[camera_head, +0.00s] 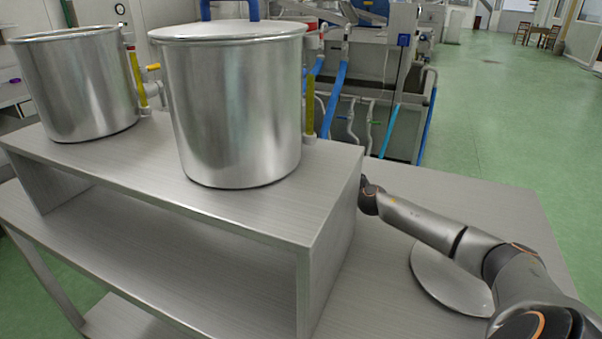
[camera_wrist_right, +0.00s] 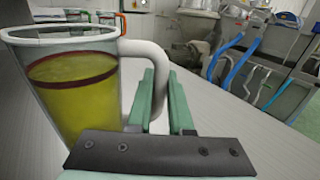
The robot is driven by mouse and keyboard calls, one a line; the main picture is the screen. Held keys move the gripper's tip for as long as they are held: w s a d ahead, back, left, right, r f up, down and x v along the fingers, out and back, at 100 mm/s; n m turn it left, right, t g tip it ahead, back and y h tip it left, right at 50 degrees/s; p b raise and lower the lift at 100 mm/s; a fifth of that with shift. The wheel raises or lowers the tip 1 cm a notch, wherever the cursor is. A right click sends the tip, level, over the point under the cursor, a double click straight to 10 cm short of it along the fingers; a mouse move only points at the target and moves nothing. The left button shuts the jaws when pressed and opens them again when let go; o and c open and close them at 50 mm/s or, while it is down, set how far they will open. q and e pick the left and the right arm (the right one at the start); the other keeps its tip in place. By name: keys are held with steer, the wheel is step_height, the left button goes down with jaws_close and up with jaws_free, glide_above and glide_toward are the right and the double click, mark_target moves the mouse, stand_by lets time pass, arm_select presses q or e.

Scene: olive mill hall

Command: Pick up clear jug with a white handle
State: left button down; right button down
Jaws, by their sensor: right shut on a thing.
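The clear jug (camera_wrist_right: 75,95) stands large at the left of the right wrist view, with yellow-green liquid inside and a dark red band around it. Its white handle (camera_wrist_right: 150,52) curves out to the right and down between the green fingers of my right gripper (camera_wrist_right: 162,88). The gripper is shut on this handle. In the head view the jug and the right gripper are hidden behind the raised metal shelf, and only my right arm shows. I cannot tell whether the jug's base touches the table. My left gripper is in neither view.
The metal shelf (camera_head: 200,205) carries two large steel vats, one at left (camera_head: 75,85) and one with a lid (camera_head: 235,110). A round metal disc (camera_head: 440,280) lies on the table (camera_head: 480,205) beneath my right arm. Machinery with blue hoses stands behind; green floor is open at right.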

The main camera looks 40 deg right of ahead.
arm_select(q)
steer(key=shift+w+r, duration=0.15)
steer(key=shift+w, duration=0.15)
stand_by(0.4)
arm_select(e)
steer(key=shift+r, duration=0.1)
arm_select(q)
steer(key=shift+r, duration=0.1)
arm_select(e)
steer(key=shift+r, duration=0.2)
